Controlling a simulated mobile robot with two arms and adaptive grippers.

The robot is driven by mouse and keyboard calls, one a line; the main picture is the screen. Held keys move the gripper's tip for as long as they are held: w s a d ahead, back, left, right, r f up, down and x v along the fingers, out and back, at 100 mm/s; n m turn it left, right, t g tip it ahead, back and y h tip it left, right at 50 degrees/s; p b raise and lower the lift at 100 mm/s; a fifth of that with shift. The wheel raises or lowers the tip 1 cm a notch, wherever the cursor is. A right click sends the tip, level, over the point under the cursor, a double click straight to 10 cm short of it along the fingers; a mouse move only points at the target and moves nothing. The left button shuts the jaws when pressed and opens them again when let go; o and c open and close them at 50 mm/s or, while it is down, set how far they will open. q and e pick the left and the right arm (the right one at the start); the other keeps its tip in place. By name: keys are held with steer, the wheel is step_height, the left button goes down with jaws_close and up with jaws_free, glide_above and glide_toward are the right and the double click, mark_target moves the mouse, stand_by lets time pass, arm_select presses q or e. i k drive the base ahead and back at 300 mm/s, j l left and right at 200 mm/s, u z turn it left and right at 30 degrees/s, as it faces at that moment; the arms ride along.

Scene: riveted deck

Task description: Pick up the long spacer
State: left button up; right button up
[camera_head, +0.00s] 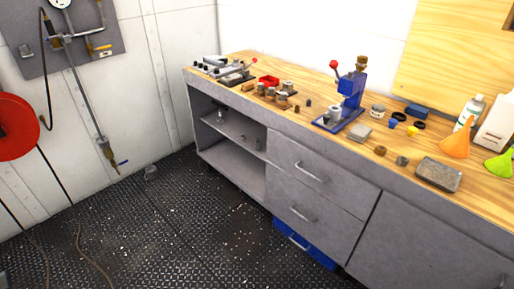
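Several small cylindrical parts that could be spacers stand on the wooden bench top (330,141). A group of brownish and grey ones (283,99) is left of the blue press. A small dark one (308,103) and a thin brownish one (297,109) stand just beside that group. A brass-coloured ring-like part (380,151) and a greyish one (402,160) lie near the front edge, right of the press. At this size I cannot tell which is the long spacer. Neither of my grippers is in view.
The blue press (350,90) stands mid-bench. Grey drawers (310,172) and an open shelf (232,165) are below. The dark floor in front is mostly clear.

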mark_target(257, 143)
steer(key=i+j, duration=0.7)
steer(key=i, duration=0.1)
